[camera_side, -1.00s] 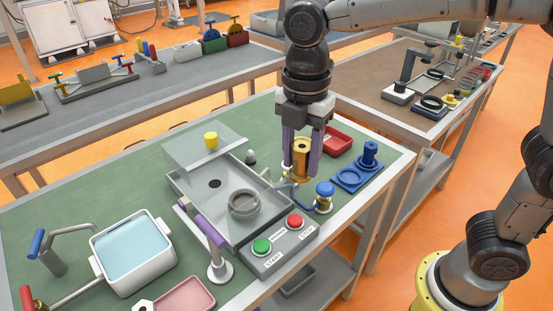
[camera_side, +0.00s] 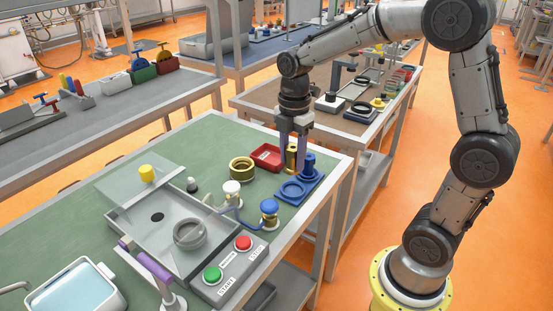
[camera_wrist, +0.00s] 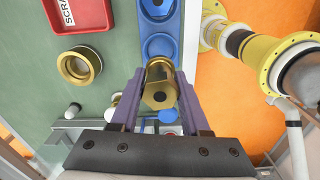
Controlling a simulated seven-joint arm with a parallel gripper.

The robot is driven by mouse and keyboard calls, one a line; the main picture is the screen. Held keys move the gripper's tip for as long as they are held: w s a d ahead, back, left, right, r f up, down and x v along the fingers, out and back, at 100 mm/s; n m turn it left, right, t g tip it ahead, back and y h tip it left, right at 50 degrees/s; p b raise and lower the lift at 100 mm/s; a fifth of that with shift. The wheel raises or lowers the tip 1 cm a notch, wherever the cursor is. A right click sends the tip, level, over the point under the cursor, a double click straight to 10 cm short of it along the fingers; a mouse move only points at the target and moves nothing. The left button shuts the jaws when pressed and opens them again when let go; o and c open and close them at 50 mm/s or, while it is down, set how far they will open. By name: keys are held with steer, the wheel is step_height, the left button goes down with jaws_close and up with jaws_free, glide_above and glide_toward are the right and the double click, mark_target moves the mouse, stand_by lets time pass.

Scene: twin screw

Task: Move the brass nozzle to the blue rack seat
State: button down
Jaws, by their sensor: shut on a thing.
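The brass nozzle (camera_side: 291,158) is upright between the purple fingers of my gripper (camera_side: 292,166), which is shut on it. In the wrist view the nozzle (camera_wrist: 159,92) shows its hexagonal end with a dark central hole, between both fingers (camera_wrist: 159,105). The blue rack (camera_side: 288,201) lies on the green bench near its right edge, with a round ring seat and a stepped blue post. The nozzle is beside the post in the side view. In the wrist view it overlaps the near end of the rack (camera_wrist: 177,26). I cannot tell its height above the rack.
A red scrap tray (camera_side: 267,154) is just left of my gripper. A brass ring (camera_side: 242,169) stands on the bench. White (camera_side: 232,189) and blue (camera_side: 269,207) knobbed valves, and a button box (camera_side: 229,270), are nearer the camera. The bench ends just right of the rack.

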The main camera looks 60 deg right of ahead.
mark_target(294, 172)
steer(key=shift+d+f, duration=0.35)
steer(key=shift+f, duration=2.2)
steer(key=shift+f, duration=0.95)
jaws_free()
stand_by(0.5)
stand_by(0.3)
steer(key=shift+r, duration=3.55)
steer(key=shift+a, duration=0.1)
